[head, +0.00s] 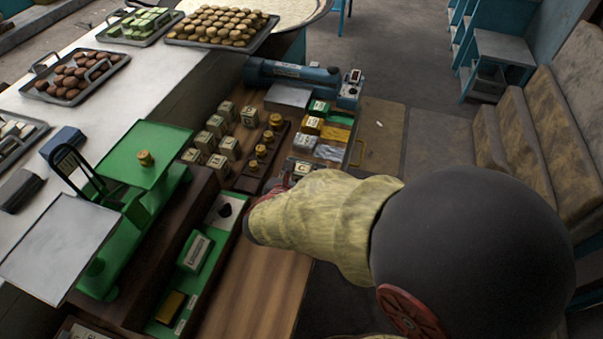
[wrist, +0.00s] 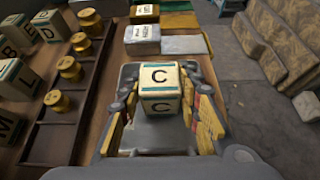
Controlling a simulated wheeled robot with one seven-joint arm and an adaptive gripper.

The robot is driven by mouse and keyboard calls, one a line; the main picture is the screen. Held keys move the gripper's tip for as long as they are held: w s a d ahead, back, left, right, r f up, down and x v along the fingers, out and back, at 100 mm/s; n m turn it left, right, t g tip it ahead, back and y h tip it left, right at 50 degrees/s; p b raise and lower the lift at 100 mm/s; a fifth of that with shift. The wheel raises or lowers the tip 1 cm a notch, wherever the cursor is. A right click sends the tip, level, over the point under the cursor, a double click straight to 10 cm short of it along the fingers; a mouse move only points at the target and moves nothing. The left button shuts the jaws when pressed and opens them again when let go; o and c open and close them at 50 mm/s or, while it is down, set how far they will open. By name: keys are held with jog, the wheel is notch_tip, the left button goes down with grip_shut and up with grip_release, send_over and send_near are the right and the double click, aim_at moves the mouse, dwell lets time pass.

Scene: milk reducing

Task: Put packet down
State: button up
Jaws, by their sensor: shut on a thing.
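The packet (wrist: 160,86) is a small cream block with teal edges and a black letter C on its top and front faces. In the wrist view it is upright between the two fingers of my gripper (wrist: 162,92). My gripper is shut on it. In the head view the packet (head: 303,168) shows just beyond my gripper (head: 283,184), near the front of the wooden bench, and my arm hides part of that area. Whether its underside touches the bench cannot be told.
Several lettered cream blocks (head: 218,126) stand left of a dark rack of brass weights (head: 261,151). Coloured packets (head: 312,125) lie beyond my gripper. A green scale (head: 136,160) stands at left. Bare wood (head: 262,275) shows at the bench's near end.

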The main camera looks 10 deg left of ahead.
jog(key=shift+f, duration=0.1)
jog(key=o, duration=1.3)
jog(key=shift+s+r, duration=0.1)
jog(key=shift+r, duration=0.25)
jog(key=p+v, duration=0.4)
jog(key=v, duration=0.7)
jog(key=shift+s, duration=0.4)
jog(key=shift+r, duration=0.1)
